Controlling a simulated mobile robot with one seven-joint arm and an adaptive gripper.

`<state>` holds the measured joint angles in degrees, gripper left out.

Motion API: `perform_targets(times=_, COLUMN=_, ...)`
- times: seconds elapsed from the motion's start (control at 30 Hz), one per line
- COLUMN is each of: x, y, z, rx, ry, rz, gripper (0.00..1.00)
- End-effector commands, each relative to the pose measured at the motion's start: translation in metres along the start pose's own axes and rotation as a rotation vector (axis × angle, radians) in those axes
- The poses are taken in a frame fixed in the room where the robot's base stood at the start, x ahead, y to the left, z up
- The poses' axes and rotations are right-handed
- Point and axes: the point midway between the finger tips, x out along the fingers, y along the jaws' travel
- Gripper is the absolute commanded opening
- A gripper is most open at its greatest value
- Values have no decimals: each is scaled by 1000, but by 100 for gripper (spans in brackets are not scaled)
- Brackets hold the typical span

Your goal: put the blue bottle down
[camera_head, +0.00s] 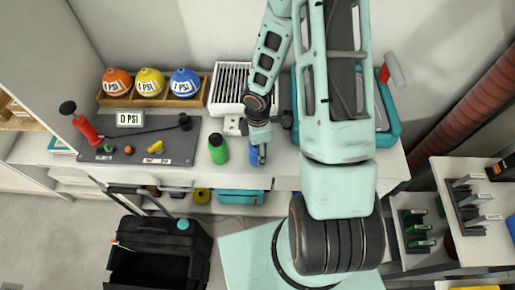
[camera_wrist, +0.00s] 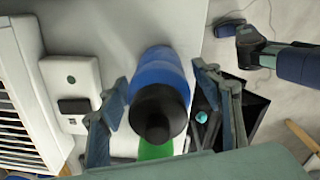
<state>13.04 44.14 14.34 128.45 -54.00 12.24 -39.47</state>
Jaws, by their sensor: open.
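The blue bottle (camera_wrist: 158,68) with a black cap stands between the two spread fingers of my gripper (camera_wrist: 160,92) in the wrist view. A gap shows on each side of it, and the fingers are open. In the head view, the blue bottle (camera_head: 254,157) is mostly hidden by my gripper (camera_head: 260,146), at the front part of the white bench (camera_head: 150,178). The green bottle (camera_head: 218,149) stands just to the left of it. A bit of the green bottle (camera_wrist: 155,150) shows below the black cap in the wrist view.
A white vented box (camera_head: 229,86) and a small white switch box (camera_head: 234,125) stand behind. A dark board (camera_head: 140,150) with a red-handled pump lies left. Orange, yellow and blue balls sit in a wooden rack (camera_head: 188,101). A black case (camera_head: 165,245) is below the bench.

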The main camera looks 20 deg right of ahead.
Motion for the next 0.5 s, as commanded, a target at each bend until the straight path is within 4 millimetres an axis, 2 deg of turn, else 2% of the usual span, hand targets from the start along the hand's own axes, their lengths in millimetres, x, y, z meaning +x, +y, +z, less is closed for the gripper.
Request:
perform_targets(times=0.13, x=-4, y=0, z=0, rx=0, ry=0, rz=0, gripper=59)
perform_targets(times=0.23, x=-17, y=1, z=0, rx=3, ry=0, rz=2, gripper=59)
perform_targets(times=0.5, x=-77, y=1, z=1, rx=3, ry=0, rz=4, gripper=59)
